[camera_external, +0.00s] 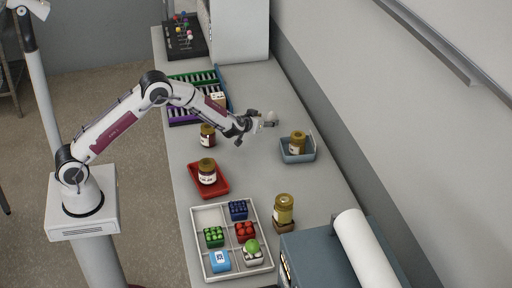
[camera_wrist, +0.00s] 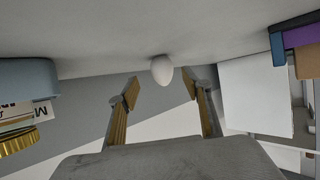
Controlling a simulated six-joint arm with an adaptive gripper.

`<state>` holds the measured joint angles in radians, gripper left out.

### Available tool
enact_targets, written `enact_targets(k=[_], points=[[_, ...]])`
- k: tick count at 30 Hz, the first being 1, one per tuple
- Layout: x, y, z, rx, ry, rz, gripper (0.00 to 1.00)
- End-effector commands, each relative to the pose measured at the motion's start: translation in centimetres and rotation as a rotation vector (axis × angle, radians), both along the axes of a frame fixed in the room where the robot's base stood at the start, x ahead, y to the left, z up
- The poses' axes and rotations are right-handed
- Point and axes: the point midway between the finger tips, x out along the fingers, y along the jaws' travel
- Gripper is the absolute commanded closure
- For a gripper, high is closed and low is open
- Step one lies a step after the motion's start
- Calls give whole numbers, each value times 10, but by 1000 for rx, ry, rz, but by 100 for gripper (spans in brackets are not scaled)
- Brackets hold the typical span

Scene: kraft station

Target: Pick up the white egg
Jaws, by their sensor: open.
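The white egg (camera_external: 272,115) is on the grey bench, just beyond the tips of my gripper (camera_external: 264,119) in the external view. In the wrist view the egg (camera_wrist: 162,70) shows ahead of the gap between the two fingers of my gripper (camera_wrist: 160,92). The fingers are spread apart with nothing between them. The egg's whole outline is visible in the wrist view; I cannot tell whether a finger touches it.
A blue-grey tray (camera_external: 285,155) holding a jar (camera_external: 298,142) stands to the right. A red tray (camera_external: 222,190) with a jar (camera_external: 207,171), another jar (camera_external: 208,136) and a compartment tray (camera_external: 196,240) lie nearer. A purple-green rack (camera_external: 180,78) and white cabinet (camera_external: 240,35) stand behind.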

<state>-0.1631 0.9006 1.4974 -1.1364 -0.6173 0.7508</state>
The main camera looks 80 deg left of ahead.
Motion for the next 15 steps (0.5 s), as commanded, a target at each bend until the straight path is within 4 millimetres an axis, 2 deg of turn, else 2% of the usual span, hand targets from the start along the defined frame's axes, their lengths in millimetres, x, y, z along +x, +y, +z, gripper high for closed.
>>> enact_targets(k=[8, 15], points=[[2, 3, -2, 0, 0, 1, 51], [12, 16, -11, 0, 0, 1, 51]])
